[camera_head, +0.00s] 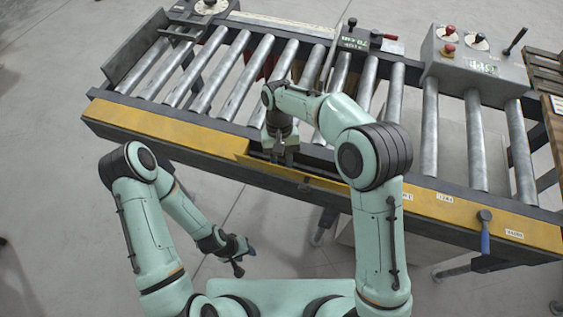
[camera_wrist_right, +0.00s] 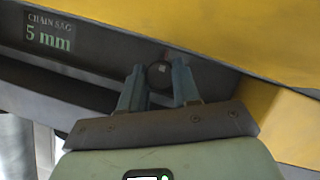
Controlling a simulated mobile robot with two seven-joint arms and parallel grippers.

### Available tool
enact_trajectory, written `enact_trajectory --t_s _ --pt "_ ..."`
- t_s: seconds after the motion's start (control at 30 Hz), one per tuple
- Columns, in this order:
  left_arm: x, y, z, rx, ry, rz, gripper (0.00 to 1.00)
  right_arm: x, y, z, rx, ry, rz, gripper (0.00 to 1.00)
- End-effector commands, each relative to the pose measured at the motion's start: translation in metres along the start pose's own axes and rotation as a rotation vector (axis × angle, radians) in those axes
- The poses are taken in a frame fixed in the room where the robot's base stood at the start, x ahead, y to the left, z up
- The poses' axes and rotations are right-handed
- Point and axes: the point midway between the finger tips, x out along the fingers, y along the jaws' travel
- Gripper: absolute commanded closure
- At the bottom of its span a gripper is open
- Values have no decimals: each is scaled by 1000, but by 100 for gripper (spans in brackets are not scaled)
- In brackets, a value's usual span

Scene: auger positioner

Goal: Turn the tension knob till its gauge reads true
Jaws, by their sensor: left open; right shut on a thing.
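The dark round tension knob (camera_wrist_right: 159,74) sits in a recess under the yellow rail. My right gripper (camera_wrist_right: 158,86) has its blue-grey fingers on either side of the knob and is shut on it. A gauge plate (camera_wrist_right: 48,36) at the upper left of the right wrist view reads "CHAIN SAG 5 mm". In the head view my right gripper (camera_head: 280,156) is at the conveyor's near edge, and the knob cannot be made out there. My left gripper (camera_head: 240,258) hangs open and empty, low in front of the conveyor and apart from it.
The roller conveyor (camera_head: 180,130) with its yellow side rail spans the view. A grey control box (camera_head: 472,65) with red buttons and a lever stands at the back right. A blue-handled lever (camera_head: 485,232) is at the near right edge. The floor at left is clear.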

Motion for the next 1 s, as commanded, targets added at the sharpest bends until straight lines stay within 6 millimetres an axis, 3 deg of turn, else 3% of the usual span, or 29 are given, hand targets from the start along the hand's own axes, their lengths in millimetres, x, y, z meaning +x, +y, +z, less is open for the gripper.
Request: enact_trajectory --t_s 0.3,0.33,0.4,0.87,1.0 --pt "0 0 0 0 -1 0 57 1 -1 0 -3 1 -1 99" --pt "0 0 0 0 -1 0 57 1 -1 0 -3 1 -1 59" --pt "0 0 0 0 -1 0 57 1 -1 0 -3 1 -1 44" --pt "1 -1 1 -1 -2 -1 57 1 -2 1 5 -1 -6 44" --pt "8 -6 10 -4 -12 -4 57 3 -1 1 90 1 -42 44"
